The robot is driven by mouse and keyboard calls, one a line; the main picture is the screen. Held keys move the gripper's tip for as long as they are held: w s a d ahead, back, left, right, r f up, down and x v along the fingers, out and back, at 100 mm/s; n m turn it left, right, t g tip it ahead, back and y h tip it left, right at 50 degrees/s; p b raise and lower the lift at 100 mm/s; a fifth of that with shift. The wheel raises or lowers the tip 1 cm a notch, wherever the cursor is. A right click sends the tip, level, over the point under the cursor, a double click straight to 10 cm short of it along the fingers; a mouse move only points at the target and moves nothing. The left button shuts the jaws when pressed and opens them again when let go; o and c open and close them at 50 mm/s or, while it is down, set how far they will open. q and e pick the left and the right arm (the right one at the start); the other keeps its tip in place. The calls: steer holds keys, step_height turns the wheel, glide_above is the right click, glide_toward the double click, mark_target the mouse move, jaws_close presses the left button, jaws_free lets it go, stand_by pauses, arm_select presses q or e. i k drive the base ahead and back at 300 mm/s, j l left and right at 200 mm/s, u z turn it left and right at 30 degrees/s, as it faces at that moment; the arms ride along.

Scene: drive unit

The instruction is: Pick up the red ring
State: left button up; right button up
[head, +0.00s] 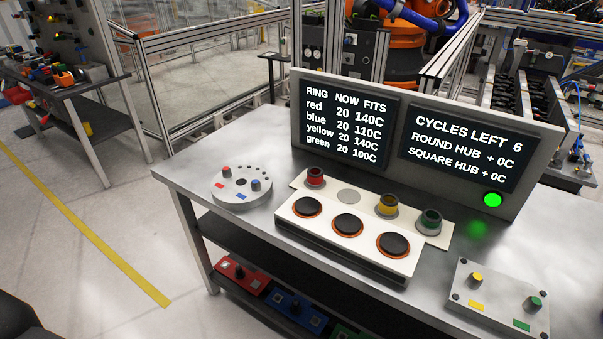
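The red ring (315,177) stands at the left end of a pale rack strip (409,223) on the metal workbench (193,169). To its right on the strip are an empty grey round spot (348,196), the yellow ring (387,204) and the green ring (431,218). In front is a white block with three dark round pads rimmed in orange (347,224). No blue ring shows on the strip. Neither of my grippers is in view, and nothing touches the red ring.
A display panel (403,112) stands behind the rack, with a lit green button (492,200). A round plate (234,193) with red- and blue-topped pegs is at left; a square plate (496,306) with yellow- and green-topped pegs is at front right.

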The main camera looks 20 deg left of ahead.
mark_target(315, 177)
steer(key=i+j, duration=0.1)
steer(key=j, duration=1.5)
steer(key=i, duration=0.05)
